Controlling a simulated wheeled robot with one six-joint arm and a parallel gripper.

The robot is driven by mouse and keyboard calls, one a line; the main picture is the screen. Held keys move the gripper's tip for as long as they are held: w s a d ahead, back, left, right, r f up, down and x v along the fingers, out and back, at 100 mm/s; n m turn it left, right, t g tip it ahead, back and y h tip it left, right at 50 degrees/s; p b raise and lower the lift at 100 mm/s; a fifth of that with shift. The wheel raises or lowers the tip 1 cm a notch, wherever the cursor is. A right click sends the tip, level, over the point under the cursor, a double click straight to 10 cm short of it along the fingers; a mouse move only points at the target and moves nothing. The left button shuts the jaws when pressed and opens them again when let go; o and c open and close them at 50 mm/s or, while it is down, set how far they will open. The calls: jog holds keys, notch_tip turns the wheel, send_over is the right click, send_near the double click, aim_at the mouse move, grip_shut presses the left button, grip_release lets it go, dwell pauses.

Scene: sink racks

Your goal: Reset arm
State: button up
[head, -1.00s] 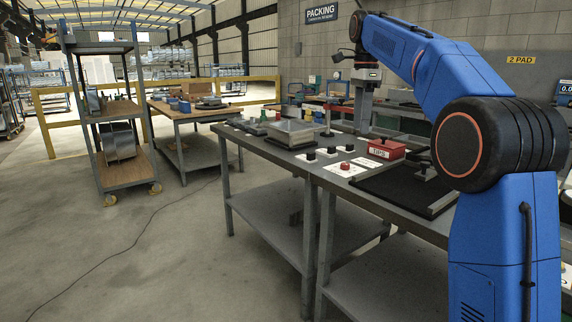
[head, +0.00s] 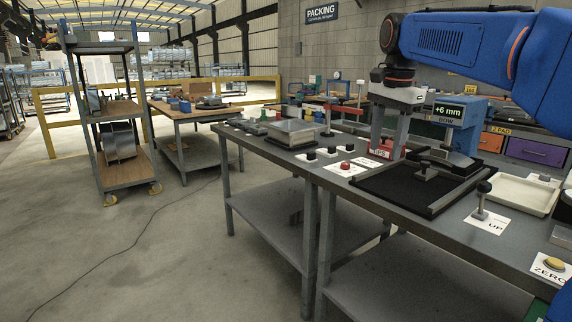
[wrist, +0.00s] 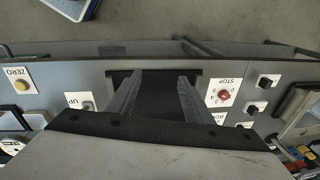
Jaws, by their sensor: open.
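My gripper (head: 388,150) hangs from my blue arm at the right of the head view, pointing down at the bench beside the black mat. Its two grey fingers stand apart with nothing seen between them. They also show in the wrist view (wrist: 157,90), spread over a dark area of the bench. The red box (head: 381,148) on the bench is partly hidden behind the fingers. I cannot tell the exact height of the fingertips above the bench.
A blue display unit (head: 463,115) reads +6 mm. The floor at left is open.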

jog(key=s+d+f+n+t, duration=0.1)
jog(key=s+f+n, duration=0.5)
jog(key=s+f, duration=0.8)
jog(key=s+d+f+n+t, duration=0.2)
jog(key=s+f+n, duration=0.4)
jog(key=s+f, duration=0.8)
jog(key=s+d, duration=0.1)
jog(key=s, duration=0.1)
jog(key=shift+s+f, duration=0.15)
jog(key=shift+s, duration=0.25)
